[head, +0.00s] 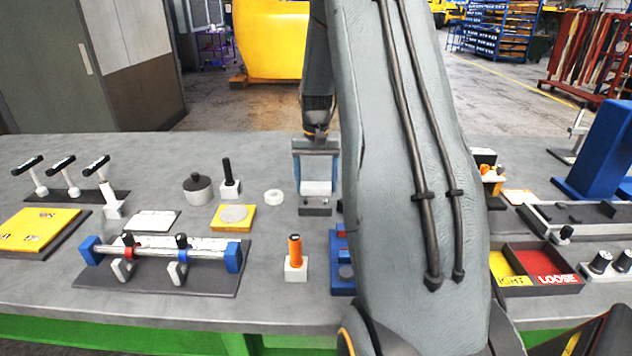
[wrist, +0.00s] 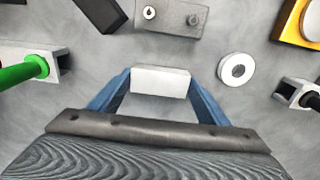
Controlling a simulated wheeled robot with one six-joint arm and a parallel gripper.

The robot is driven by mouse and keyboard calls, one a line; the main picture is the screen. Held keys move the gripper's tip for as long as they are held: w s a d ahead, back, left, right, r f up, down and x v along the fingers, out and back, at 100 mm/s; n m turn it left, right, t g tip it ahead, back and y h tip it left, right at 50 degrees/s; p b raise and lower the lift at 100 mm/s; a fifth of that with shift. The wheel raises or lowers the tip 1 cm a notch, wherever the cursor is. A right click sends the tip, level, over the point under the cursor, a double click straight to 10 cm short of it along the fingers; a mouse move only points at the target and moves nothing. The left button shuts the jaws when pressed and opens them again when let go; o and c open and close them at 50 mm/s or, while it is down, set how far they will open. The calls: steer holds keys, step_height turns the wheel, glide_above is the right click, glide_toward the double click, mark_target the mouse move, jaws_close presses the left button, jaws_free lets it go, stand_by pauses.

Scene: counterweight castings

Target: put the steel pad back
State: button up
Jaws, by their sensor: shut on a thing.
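My gripper (head: 317,175) has its blue fingers shut on a pale rectangular block (wrist: 161,81), which looks like the steel pad. In the head view the pad (head: 317,188) hangs level between the fingertips. A grey block (head: 315,207) lies just on the robot's side of it. In the wrist view this grey block (wrist: 168,18) shows a light ring and a dark round mark on top, and sits apart from the pad in the picture. I cannot tell how high the pad is above the bench.
A white ring (wrist: 236,69) lies close beside the gripper. A green-handled part (wrist: 32,67) is on the wrist view's left. An orange-handled block (head: 295,258) and a yellow plate with a disc (head: 232,218) stand nearby. My arm hides the bench's middle right.

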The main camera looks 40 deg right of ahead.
mark_target(316, 185)
steer(key=o, duration=1.5)
step_height(316, 185, up, 12)
steer(key=b, duration=0.3)
steer(key=shift+r, duration=0.1)
